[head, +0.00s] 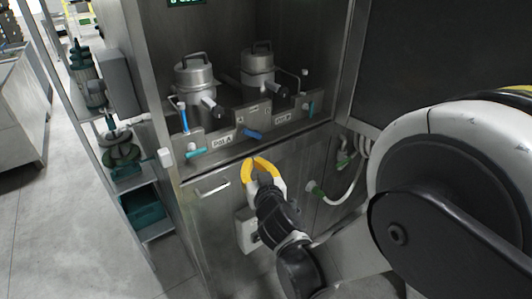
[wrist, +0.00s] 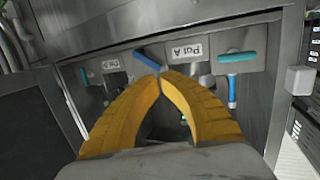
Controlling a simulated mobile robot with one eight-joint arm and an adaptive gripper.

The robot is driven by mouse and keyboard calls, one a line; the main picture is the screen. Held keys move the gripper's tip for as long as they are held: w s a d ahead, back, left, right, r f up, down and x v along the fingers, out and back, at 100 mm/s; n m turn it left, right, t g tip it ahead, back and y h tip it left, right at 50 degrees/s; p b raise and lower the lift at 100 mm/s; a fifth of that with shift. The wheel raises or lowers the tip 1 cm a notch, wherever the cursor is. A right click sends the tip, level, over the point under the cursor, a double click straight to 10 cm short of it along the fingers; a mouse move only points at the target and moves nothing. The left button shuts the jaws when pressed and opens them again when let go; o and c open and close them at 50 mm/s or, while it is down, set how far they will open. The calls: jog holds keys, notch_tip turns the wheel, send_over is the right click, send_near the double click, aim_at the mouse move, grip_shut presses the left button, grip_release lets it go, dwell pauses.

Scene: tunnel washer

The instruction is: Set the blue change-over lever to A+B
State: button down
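The blue change-over lever (head: 253,134) sits on the grey front panel between the Pot A and Pot B plates. Its handle slants slightly down to the right in the head view. My gripper (head: 258,160) has yellow fingers that form a closed loop, below and in front of the lever in the head view. In the wrist view my gripper (wrist: 162,76) has its tips together with nothing visible between them. The lever's position markings are too small to read.
A teal handle (head: 197,153) is by Pot A and another teal handle (head: 310,108) by Pot B. Two metal pots (head: 195,78) (head: 257,66) stand in the recess behind. A door handle (head: 212,190) and a white hose (head: 342,197) are lower on the cabinet.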

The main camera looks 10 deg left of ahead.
aim_at(247, 133)
jog(key=x, duration=1.4)
jog(key=shift+w+d+r, duration=0.1)
jog(key=shift+w+d+r+p, duration=0.25)
jog(key=shift+w+r+p, duration=0.1)
jog(key=shift+r, duration=0.25)
jog(key=shift+w+d+r+p, duration=0.25)
jog(key=shift+w+d+r, duration=0.05)
jog(key=shift+r, duration=0.3)
dwell(0.3)
jog(key=shift+b, duration=1.25)
dwell(3.5)
jog(key=shift+f, duration=0.15)
